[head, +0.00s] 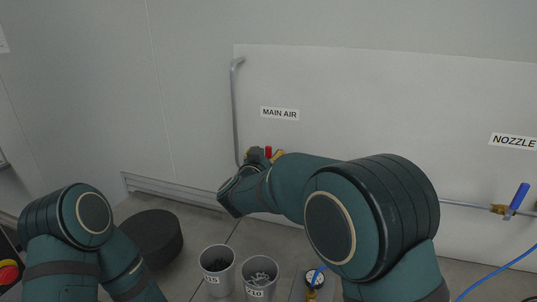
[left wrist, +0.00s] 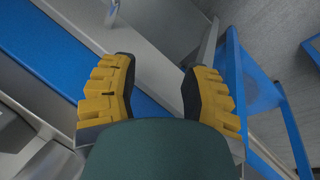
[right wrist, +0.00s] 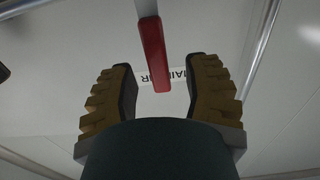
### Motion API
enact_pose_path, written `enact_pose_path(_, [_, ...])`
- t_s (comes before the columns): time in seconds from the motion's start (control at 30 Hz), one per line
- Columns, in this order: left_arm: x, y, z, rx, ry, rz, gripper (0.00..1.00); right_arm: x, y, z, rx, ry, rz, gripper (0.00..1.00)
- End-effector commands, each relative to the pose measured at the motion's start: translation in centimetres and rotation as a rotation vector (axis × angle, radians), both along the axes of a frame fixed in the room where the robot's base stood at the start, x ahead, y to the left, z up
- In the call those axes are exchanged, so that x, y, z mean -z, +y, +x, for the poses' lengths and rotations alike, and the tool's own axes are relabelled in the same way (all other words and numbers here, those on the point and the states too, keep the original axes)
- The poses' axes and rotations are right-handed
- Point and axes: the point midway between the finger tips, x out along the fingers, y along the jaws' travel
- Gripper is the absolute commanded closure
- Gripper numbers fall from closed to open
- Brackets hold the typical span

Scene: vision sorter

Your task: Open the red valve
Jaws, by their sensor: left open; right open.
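The red valve handle (head: 268,152) shows in the head view just below the MAIN AIR label, at the pipe on the wall. In the right wrist view the red handle (right wrist: 154,55) lies between the two yellow fingers of my right gripper (right wrist: 165,85), with visible gaps on both sides. The right gripper is open around it. In the head view my right arm hides most of the valve body. My left gripper (left wrist: 157,75) is open and empty in the left wrist view; it is out of sight in the head view.
A blue-handled valve (head: 518,197) sits on the pipe near the NOZZLE label (head: 513,141). In the left wrist view a blue frame (left wrist: 236,85) stands beside the left gripper.

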Motion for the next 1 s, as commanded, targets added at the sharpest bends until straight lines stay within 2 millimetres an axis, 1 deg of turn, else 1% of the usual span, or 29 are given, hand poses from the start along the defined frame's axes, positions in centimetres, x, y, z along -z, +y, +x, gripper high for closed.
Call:
enact_pose_path(0.03, [0.00, 0.00, 0.00, 0.000, 0.000, 0.000, 0.53, 0.00, -0.14, 0.46, 0.000, 0.000, 0.001, 0.52])
enact_pose_path(0.17, [0.01, -0.01, -0.01, 0.000, 0.000, 0.000, 0.53, -0.01, -0.40, 1.07, 0.001, 0.000, 0.001, 0.52])
enact_pose_path(0.43, [0.01, 0.00, 0.00, 0.000, 0.000, 0.000, 0.53, -0.02, -0.42, 1.19, 0.000, 0.000, 0.000, 0.52])
enact_pose_path(0.47, [0.01, 0.00, 0.00, 0.000, 0.000, 0.000, 0.53, -0.02, -0.40, 1.18, 0.000, 0.000, 0.000, 0.49])
enact_pose_path(0.5, [0.01, 0.00, 0.00, 0.000, 0.000, 0.000, 0.53, -0.02, -0.40, 1.18, 0.000, 0.000, 0.000, 0.63])
enact_pose_path(0.57, [0.01, 0.00, 0.00, 0.000, 0.000, 0.000, 0.53, -0.01, -0.40, 1.17, 0.000, 0.000, 0.000, 0.84])
enact_pose_path(0.6, [0.01, 0.00, 0.00, 0.000, 0.000, 0.000, 0.53, -0.02, -0.40, 1.17, 0.000, 0.000, 0.000, 0.98])
enact_pose_path(0.63, [0.01, 0.00, 0.00, 0.000, 0.000, 0.000, 0.53, -0.01, -0.40, 1.17, 0.000, 0.000, 0.000, 1.00])
enact_pose_path(1.0, [0.11, 0.00, -0.01, 0.000, 0.000, 0.000, 0.53, -0.03, -0.48, 1.17, 0.000, -0.003, 0.006, 1.00])
